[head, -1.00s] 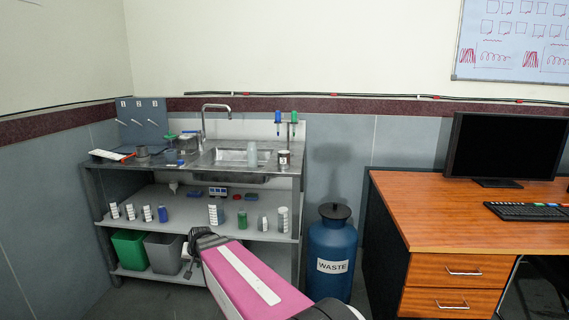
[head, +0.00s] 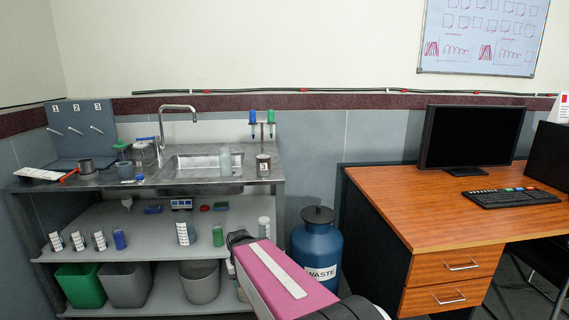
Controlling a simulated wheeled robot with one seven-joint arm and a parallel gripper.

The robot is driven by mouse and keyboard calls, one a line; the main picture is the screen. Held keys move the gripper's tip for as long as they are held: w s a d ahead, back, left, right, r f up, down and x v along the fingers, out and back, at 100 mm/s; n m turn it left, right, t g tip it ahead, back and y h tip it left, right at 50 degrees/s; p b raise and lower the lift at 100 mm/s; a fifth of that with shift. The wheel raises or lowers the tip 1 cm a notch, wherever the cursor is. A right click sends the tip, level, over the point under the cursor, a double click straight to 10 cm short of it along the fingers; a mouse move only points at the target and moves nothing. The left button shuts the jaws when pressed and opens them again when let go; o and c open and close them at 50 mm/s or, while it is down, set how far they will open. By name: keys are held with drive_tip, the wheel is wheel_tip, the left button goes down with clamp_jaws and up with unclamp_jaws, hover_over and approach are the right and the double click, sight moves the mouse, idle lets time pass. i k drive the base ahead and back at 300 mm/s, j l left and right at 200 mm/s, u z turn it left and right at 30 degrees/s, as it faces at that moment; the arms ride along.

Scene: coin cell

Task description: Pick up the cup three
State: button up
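A small dark cup with a white label reading 3 (head: 263,166) stands upright on the metal counter, right of the sink basin (head: 208,168) and near the counter's right edge. Its dark rim is at the top. My arm reaches up from the bottom of the head view with a pink link. The end of my arm, with my gripper (head: 236,262), is low in front of the shelf unit, below and left of the cup and well apart from it. The fingers are too small and hidden to tell whether they are open.
A clear bottle (head: 225,160) stands left of the cup. Pipettes (head: 262,122) hang behind it. A faucet (head: 178,112) rises over the sink. A blue waste drum (head: 316,248) stands right of the unit, then a wooden desk (head: 440,210). Bins (head: 200,281) sit below.

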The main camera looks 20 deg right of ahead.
sight(262, 161)
drive_tip(key=i+z, duration=0.3)
drive_tip(key=i+j+z, duration=0.15)
drive_tip(key=z, duration=0.15)
drive_tip(key=u, duration=1.9)
drive_tip(key=z, duration=1.9)
